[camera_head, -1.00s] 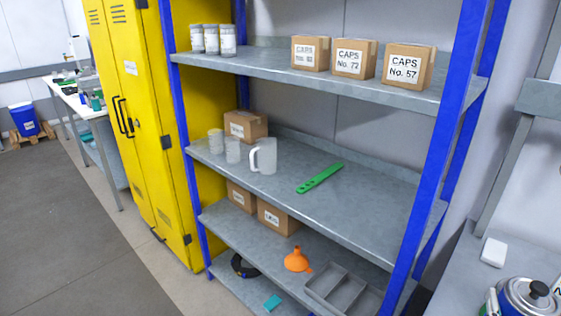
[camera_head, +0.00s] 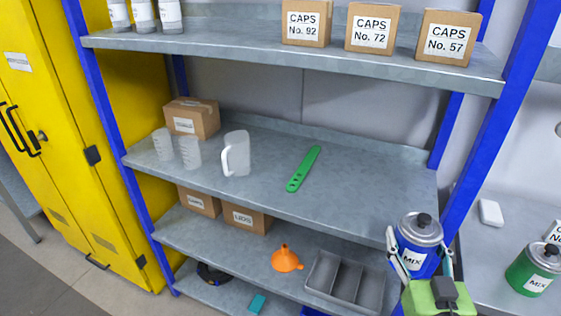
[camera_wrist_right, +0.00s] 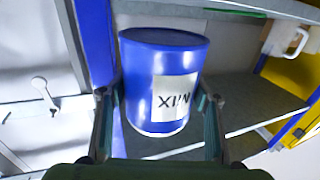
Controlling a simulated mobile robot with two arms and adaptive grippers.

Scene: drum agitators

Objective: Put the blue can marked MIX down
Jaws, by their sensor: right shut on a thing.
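The blue can marked MIX (camera_head: 417,247) has a grey lid with a black knob and shows at the lower right of the head view. My right gripper (camera_head: 420,262) is shut on it, one finger on each side, and holds it upright in front of the shelf unit's right post. In the right wrist view the can (camera_wrist_right: 163,85) sits between the fingers (camera_wrist_right: 160,115), its label upside down. My left gripper is not in view.
The middle shelf (camera_head: 345,195) holds a white jug (camera_head: 236,155), beakers, a box and a green tool (camera_head: 303,169), with bare room at its right. The blue post (camera_head: 500,130) stands close to the can. A green MIX can (camera_head: 533,268) stands on the right bench.

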